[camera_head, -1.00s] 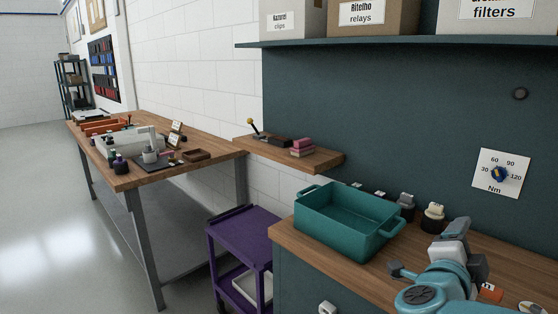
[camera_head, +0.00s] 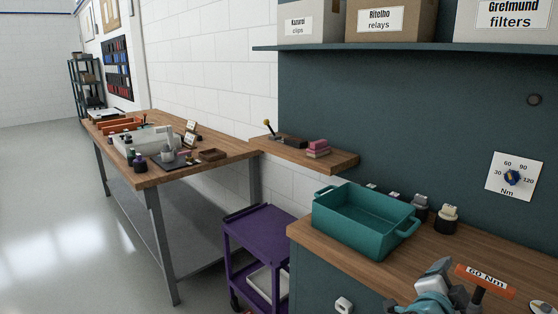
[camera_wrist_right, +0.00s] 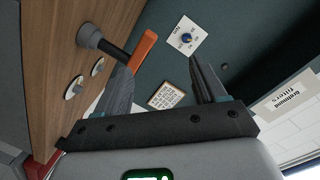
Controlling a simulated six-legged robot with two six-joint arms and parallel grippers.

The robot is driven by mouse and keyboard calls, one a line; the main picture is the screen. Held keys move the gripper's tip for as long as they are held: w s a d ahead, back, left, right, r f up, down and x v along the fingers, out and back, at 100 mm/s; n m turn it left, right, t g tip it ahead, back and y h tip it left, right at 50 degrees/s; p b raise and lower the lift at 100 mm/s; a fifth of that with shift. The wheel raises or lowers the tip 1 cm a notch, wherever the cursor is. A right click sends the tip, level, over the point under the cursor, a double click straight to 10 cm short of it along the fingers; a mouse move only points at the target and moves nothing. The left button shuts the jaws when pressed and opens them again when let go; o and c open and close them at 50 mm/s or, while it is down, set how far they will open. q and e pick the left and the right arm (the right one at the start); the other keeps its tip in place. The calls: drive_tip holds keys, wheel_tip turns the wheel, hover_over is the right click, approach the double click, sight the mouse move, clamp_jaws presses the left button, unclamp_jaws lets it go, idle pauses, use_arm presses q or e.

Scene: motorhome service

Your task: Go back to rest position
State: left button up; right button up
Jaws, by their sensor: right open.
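My right gripper (camera_head: 447,286) is low at the right of the head view, above the wooden bench top. In the right wrist view (camera_wrist_right: 160,75) its two fingers stand wide apart with nothing between them. An orange T-handle marked 60 Nm (camera_head: 485,280) stands just right of the gripper in the head view. In the wrist view this orange handle (camera_wrist_right: 143,50) and its dark shaft lie beside the left finger's tip; whether they touch I cannot tell. My left gripper is in neither view.
A teal bin (camera_head: 366,226) sits on the bench (camera_head: 330,245), with dark, pale-topped pieces behind it. A torque dial (camera_head: 513,177) is on the teal wall under a shelf of boxes (camera_head: 390,20). A purple cart (camera_head: 262,235) and a long worktable (camera_head: 145,180) stand left. The floor at far left is clear.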

drive_tip(key=s+a+f+n+g+y+p, duration=0.1)
drive_tip(key=s+a+f+n+y, duration=0.2)
drive_tip(key=f, duration=0.6)
drive_tip(key=a+f+n+y+p, duration=0.1)
drive_tip(key=a+f+n+y, duration=0.4)
drive_tip(key=f, duration=0.4)
drive_tip(key=s+a+f+n+g+y+p, duration=0.15)
drive_tip(key=a+f, duration=0.35)
drive_tip(key=f, duration=0.5)
drive_tip(key=s+a+f+n+g+y, duration=0.3)
drive_tip(key=s+a, duration=0.3)
drive_tip(key=s, duration=0.4)
drive_tip(key=s+a+f+n+g+y, duration=0.4)
drive_tip(key=s+a, duration=0.3)
drive_tip(key=s, duration=0.3)
drive_tip(key=shift+a+f+n, duration=0.3)
drive_tip(key=shift+n, duration=0.15)
drive_tip(key=shift+w+g, duration=0.15)
drive_tip(key=shift+g, duration=0.1)
drive_tip(key=shift+d, duration=0.1)
